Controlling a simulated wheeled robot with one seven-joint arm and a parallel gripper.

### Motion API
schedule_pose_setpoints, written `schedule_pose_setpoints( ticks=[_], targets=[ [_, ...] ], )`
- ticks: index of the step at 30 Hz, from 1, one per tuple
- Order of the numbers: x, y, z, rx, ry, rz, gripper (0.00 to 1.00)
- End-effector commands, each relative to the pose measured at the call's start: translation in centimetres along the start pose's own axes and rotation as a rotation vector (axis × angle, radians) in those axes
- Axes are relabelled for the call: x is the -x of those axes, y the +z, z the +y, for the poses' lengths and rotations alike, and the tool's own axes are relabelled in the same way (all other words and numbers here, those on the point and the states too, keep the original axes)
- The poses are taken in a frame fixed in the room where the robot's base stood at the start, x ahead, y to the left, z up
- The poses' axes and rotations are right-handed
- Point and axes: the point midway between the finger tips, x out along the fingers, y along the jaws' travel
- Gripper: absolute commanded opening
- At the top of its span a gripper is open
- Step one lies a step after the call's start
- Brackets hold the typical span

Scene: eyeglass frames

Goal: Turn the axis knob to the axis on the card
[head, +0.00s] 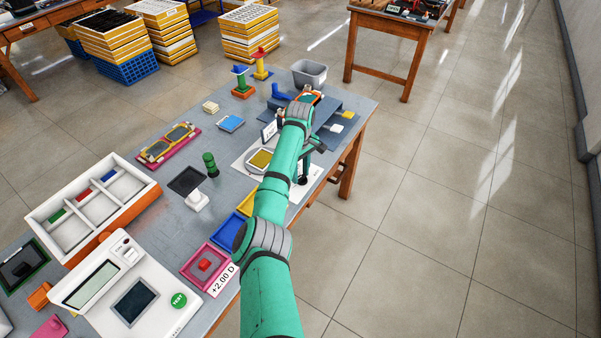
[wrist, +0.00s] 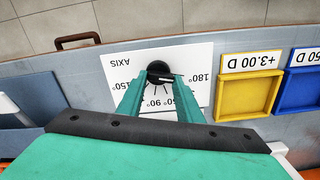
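The axis knob (wrist: 159,70) is black with a white pointer line. It sits on a white plate (wrist: 200,55) printed with AXIS and degree marks, upside down in the wrist view; 180°, 150° and 90° can be read. My gripper (wrist: 160,80) is over the plate, with its two green fingers apart and the knob between their tips. I cannot tell whether the fingers touch it. In the head view my arm covers most of the gripper. A small white card (head: 269,131) with dark print stands upright left of my arm; its print is too small to read.
A yellow tray (wrist: 246,97) and a blue tray (wrist: 298,90) lie right of the plate in the wrist view. A lens meter with a green button (head: 178,300), a divided white box (head: 95,205) and a grey bin (head: 309,73) stand on the table.

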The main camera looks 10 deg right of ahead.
Motion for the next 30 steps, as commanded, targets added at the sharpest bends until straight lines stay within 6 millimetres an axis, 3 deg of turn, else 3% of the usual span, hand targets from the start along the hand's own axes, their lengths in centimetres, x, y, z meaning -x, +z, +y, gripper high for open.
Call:
schedule_pose_setpoints(
  ticks=[14,30],
  targets=[
    [0.03,0.17,0.21,-0.066,0.000,-0.001,0.10],
    [0.00,0.12,0.39,-0.511,0.000,-0.004,0.10]
  ],
)
